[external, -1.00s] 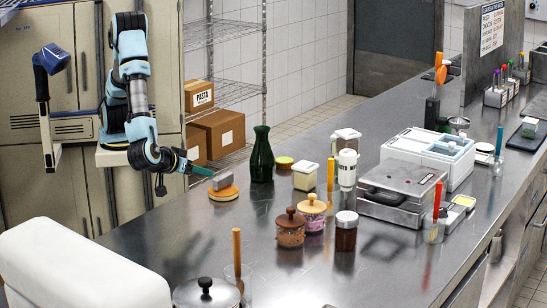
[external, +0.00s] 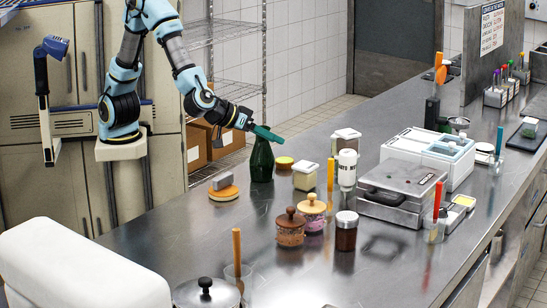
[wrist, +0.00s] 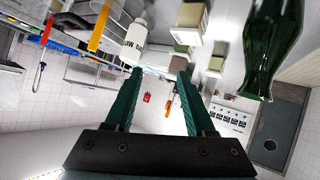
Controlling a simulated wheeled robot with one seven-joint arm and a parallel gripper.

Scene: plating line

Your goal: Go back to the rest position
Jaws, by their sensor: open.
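My gripper (external: 267,133) is above the left part of the steel counter (external: 215,235), close to the neck of the green bottle (external: 261,162) in the external view. Its green fingers point to the right. In the wrist view my gripper (wrist: 156,85) has its two fingers apart with nothing between them. The green bottle (wrist: 268,45) shows at the upper right there, beside the fingers. I cannot tell whether finger and bottle touch in the external view.
A grey block on a round wooden base (external: 223,190) stands left of the bottle. Jars (external: 291,228), a white squeeze bottle (external: 346,170) and a press (external: 398,192) stand to the right.

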